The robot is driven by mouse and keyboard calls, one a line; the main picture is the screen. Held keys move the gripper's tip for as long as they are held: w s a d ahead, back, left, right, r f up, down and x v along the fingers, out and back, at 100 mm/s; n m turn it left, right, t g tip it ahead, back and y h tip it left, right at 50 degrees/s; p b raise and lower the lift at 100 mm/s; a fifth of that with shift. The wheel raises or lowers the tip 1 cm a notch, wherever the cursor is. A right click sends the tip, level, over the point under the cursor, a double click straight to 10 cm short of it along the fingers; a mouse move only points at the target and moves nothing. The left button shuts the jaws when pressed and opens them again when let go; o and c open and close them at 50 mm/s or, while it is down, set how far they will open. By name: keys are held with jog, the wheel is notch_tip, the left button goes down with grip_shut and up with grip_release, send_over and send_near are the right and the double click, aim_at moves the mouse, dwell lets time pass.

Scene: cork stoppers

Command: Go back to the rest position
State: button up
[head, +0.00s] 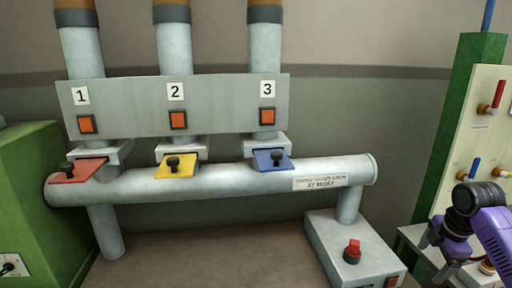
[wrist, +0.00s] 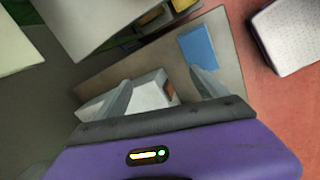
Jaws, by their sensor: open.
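My gripper (wrist: 163,91) is open in the wrist view. Its two grey fingers stand apart with nothing held between them. Beyond them, and lower, are a pale grey box (wrist: 150,95) with a small orange patch and a blue flat piece (wrist: 197,46) on a brownish surface. I cannot tell whether the fingers touch anything, but they look clear. In the head view my purple arm (head: 492,232) shows at the lower right edge.
Three pipes with red (head: 77,171), yellow (head: 177,165) and blue (head: 272,160) gates join a horizontal pipe (head: 225,184). A grey box with a red knob (head: 352,251) stands right of centre. A green post (head: 463,110) and pegged board (head: 490,125) are near my arm.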

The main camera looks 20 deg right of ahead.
jog(key=w+a+r+m+t+h, duration=0.1)
jog(key=w+a+r+m+t, duration=0.25)
jog(key=w, duration=0.35)
jog(key=w+a+r+m+t+h, duration=0.1)
jog(key=w+a+r+m+t, duration=0.15)
jog(key=w+t, duration=0.3)
jog(key=a+m+t+h, duration=0.2)
jog(key=a+m+t, duration=0.4)
jog(key=a, duration=0.9)
jog(key=s+a+f+g+y, duration=0.1)
jog(key=s+a, duration=0.7)
jog(key=s, duration=0.5)
jog(key=s+a+f+y, duration=0.2)
jog(key=s+a, duration=0.6)
jog(key=s, duration=0.5)
jog(key=s+a+f+g+y, duration=0.1)
jog(key=s+a+f+y, duration=0.1)
jog(key=s+a, duration=0.6)
jog(key=s, duration=0.6)
jog(key=shift+a+f+g, duration=0.15)
jog(key=shift+g, duration=0.15)
jog(key=shift+s, duration=0.1)
